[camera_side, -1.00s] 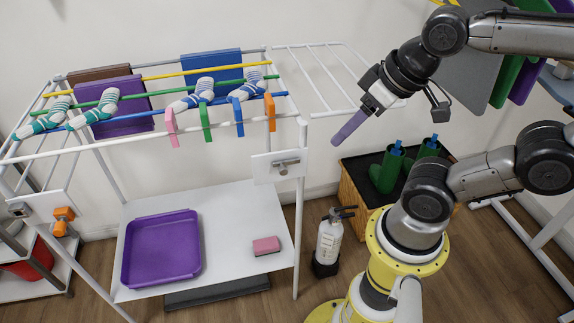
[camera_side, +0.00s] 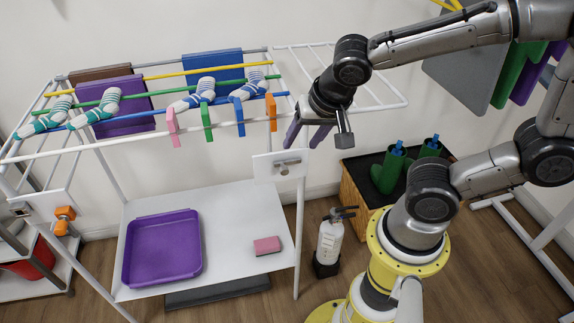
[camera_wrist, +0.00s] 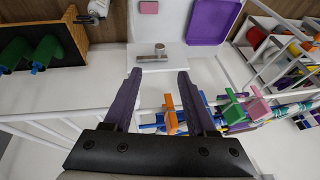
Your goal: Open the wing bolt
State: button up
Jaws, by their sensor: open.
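A metal wing bolt (camera_side: 285,167) sits on a small white plate (camera_side: 261,168) at the rack's right front corner in the side view. In the wrist view the bolt (camera_wrist: 160,49) shows ahead of my gripper, between and beyond the fingertips, on its white plate (camera_wrist: 142,59). My gripper (camera_side: 306,136) is just above and right of the plate in the side view, its purple fingers pointing down. In the wrist view my gripper (camera_wrist: 158,74) has its fingers spread apart with nothing between them. The fingers do not touch the bolt.
The white drying rack (camera_side: 60,150) carries socks and clothespins, including an orange clothespin (camera_side: 271,112) close to my gripper. An orange bolt (camera_side: 63,214) is on the rack's left plate. A purple tray (camera_side: 162,248) and pink sponge (camera_side: 267,245) lie on the lower shelf. A fire extinguisher (camera_side: 329,242) stands right.

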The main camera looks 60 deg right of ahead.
aim_at(285, 168)
jog(key=x, duration=1.2)
jog(key=shift+w+f, duration=0.1)
jog(key=shift+f, duration=0.1)
grip_shut()
dwell(0.9)
